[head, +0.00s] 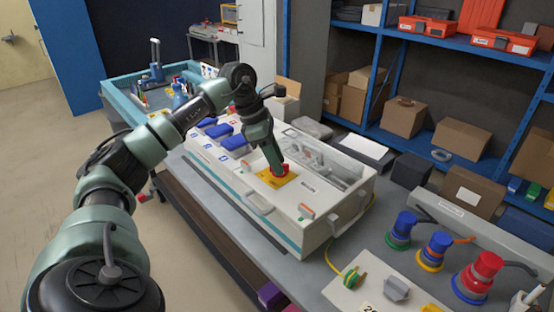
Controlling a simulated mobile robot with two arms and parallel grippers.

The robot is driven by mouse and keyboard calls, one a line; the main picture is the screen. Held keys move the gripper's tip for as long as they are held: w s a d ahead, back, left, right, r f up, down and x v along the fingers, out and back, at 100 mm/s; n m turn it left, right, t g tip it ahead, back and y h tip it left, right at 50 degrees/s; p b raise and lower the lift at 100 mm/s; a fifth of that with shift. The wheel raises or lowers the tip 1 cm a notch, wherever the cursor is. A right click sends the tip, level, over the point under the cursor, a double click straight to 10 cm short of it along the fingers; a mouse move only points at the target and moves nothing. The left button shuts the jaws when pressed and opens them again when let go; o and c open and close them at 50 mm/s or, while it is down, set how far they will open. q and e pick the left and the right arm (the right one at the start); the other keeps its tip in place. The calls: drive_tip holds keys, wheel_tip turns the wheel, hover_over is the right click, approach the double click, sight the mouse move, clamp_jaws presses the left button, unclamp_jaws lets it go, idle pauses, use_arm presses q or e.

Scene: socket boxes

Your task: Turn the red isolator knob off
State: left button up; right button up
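The red isolator knob (285,168) is on a yellow plate (275,180) on top of the white socket box (262,197). Only a small part of the red shows, beside my gripper. My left arm comes in from the left and bends down over the box. My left gripper (278,170) points down with its tip at the knob, and it partly covers it. I cannot tell whether its fingers are around the knob or only beside it. The knob's pointing direction is hidden. My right gripper is not in view.
The box has a clear-covered section (325,163) and a front handle (258,203). Blue, yellow-blue and red plugs (478,273) stand on the grey bench at right. Blue shelves (455,45) with cardboard boxes stand at the back.

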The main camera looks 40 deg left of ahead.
use_arm(q)
clamp_jaws()
drive_tip(key=shift+n, duration=0.4)
drive_tip(key=n, duration=0.2)
drive_tip(key=n+t+y, duration=0.1)
drive_tip(key=shift+d+n+y, duration=0.15)
drive_tip(key=shift+n+y, duration=0.15)
drive_tip(key=shift+n, duration=0.1)
drive_tip(key=n, duration=0.2)
drive_tip(key=n+y, duration=0.1)
drive_tip(key=n, duration=0.1)
drive_tip(key=shift+d+t+y, duration=0.15)
drive_tip(key=shift+t+y, duration=0.15)
drive_tip(key=n+y, duration=0.1)
drive_tip(key=n, duration=0.4)
drive_tip(key=shift+d+r+y, duration=0.1)
drive_tip(key=shift+d+y, duration=0.05)
drive_tip(key=shift+y, duration=0.25)
drive_tip(key=n+g+y, duration=0.1)
drive_tip(key=n, duration=0.3)
drive_tip(key=shift+p, duration=0.4)
drive_tip(key=shift+n+y, duration=0.3)
